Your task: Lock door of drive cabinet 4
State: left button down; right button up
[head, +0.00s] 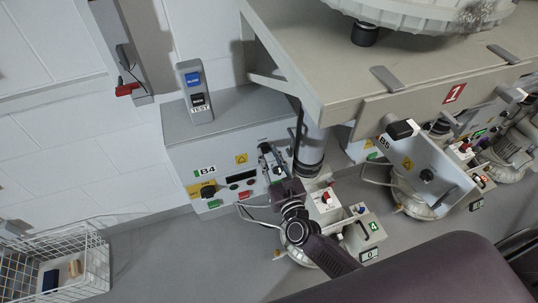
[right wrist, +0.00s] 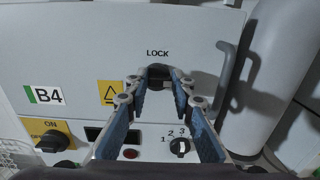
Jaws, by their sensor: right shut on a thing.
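Drive cabinet 4 is the grey box labelled B4 (head: 232,138) at the left of the head view. Its front door (right wrist: 90,40) fills much of the right wrist view, with the B4 label and a yellow warning triangle on it. A black lock knob (right wrist: 158,71) sits under the word LOCK. My right gripper (head: 267,151) reaches it from below; in the right wrist view the gripper (right wrist: 160,86) is shut on the knob, with a fingertip on each side. The fingers partly hide the knob, so its exact turn angle is unclear. My left gripper is not in view.
A yellow ON switch (right wrist: 52,135) and a 1-2-3 selector (right wrist: 180,147) lie below the knob. A grey handle (right wrist: 225,75) and a thick pipe (right wrist: 272,75) stand close on the right. Cabinet B5 (head: 405,160) is farther right. A wire basket (head: 85,255) stands lower left.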

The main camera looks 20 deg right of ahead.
jog(key=shift+n, duration=0.4)
grip_shut()
jog(key=n, duration=0.3)
jog(key=shift+a+n, duration=0.15)
jog(key=shift+n, duration=0.25)
jog(key=n, duration=0.4)
jog(key=shift+a+r+n, duration=0.1)
jog(key=shift+a+n, duration=0.05)
jog(key=shift+n, duration=0.15)
jog(key=n, duration=0.4)
jog(key=shift+a, duration=0.15)
jog(key=n+p, duration=0.1)
jog(key=n, duration=0.3)
jog(key=shift+a+n, duration=0.1)
jog(key=shift+n, duration=0.2)
jog(key=shift+f, duration=0.2)
jog(key=o, duration=1)
grip_release()
jog(key=shift+o, duration=0.2)
jog(key=shift+s, duration=0.1)
